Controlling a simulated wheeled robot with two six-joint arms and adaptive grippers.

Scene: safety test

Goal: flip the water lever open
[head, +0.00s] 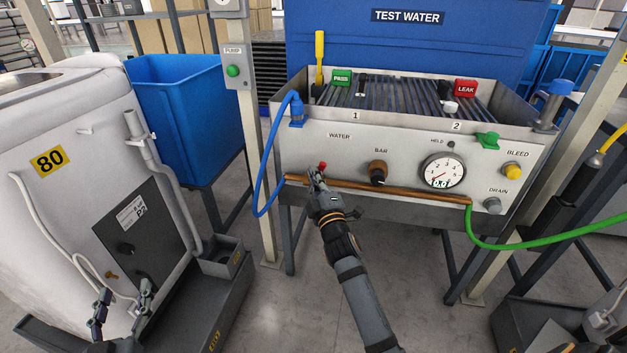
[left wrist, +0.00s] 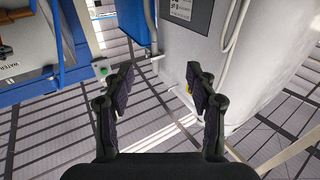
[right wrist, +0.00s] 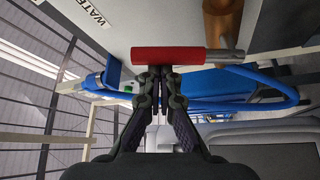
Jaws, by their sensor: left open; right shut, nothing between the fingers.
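The water lever has a red handle, seen as a small red tip (head: 322,165) below the WATER label on the grey test panel in the head view. In the right wrist view its red grip (right wrist: 172,55) lies crosswise on a metal stem. My right gripper (head: 316,177) is shut and empty, its fingertips (right wrist: 158,72) right at the red grip; I cannot tell whether they touch it. It hides most of the lever in the head view. My left gripper (head: 122,300) is open and empty, low at the left by the white machine; its spread fingers (left wrist: 160,80) show in the left wrist view.
A copper pipe (head: 400,194) runs along the panel's lower edge. A blue hose (head: 268,165) hangs left of the lever. The BAR knob (head: 377,173) and the gauge (head: 442,171) sit to the right. The white machine (head: 65,190) and a post (head: 258,150) stand at the left.

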